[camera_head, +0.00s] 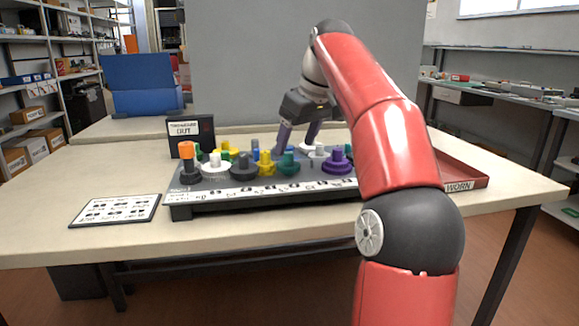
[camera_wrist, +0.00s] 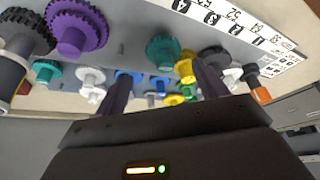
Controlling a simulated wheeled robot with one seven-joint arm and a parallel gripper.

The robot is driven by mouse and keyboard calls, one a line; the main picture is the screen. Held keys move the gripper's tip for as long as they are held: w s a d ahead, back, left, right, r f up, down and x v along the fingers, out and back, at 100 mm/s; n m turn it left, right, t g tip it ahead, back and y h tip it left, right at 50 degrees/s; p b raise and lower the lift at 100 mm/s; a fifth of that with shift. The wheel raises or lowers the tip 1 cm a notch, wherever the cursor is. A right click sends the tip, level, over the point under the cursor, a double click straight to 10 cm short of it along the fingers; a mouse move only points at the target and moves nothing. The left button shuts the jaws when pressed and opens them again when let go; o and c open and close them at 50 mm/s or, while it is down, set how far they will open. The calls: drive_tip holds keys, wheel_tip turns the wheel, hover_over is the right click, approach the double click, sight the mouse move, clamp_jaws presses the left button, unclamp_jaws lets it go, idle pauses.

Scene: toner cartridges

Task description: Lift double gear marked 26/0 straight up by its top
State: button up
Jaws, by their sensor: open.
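Several coloured gears stand on a grey board (camera_head: 200,199) on the table, and the label 26/0 cannot be read on any of them. In the head view they include a purple gear (camera_head: 337,160), a teal gear (camera_head: 288,163), a yellow gear (camera_head: 265,163), a dark grey gear (camera_head: 243,165) and a white gear (camera_head: 215,167). My gripper (camera_head: 293,149) is open above the back part of the board, fingers pointing down. In the wrist view my gripper (camera_wrist: 160,70) has nothing held between its fingers; blue (camera_wrist: 160,82) and teal (camera_wrist: 163,50) gears show between them.
A black box with an OUT label (camera_head: 190,131) stands behind the board at left. A red tray marked WORN (camera_head: 462,186) is at right, partly behind my arm. A printed card (camera_head: 115,210) lies at front left. Bare table is at the front.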

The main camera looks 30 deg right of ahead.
sight(291, 153)
drive_tip(key=x, duration=0.1)
drive_tip(key=b+x, duration=0.1)
drive_tip(key=x, duration=0.2)
drive_tip(key=shift+s+a+f, duration=0.1)
drive_tip(key=shift+s+a, duration=0.05)
drive_tip(key=shift+a, duration=0.1)
drive_tip(key=shift+w+a+f, duration=0.1)
drive_tip(key=shift+w+f, duration=0.2)
drive_tip(key=shift+f, duration=0.2)
drive_tip(key=shift+c, duration=0.3)
drive_tip(key=c, duration=1)
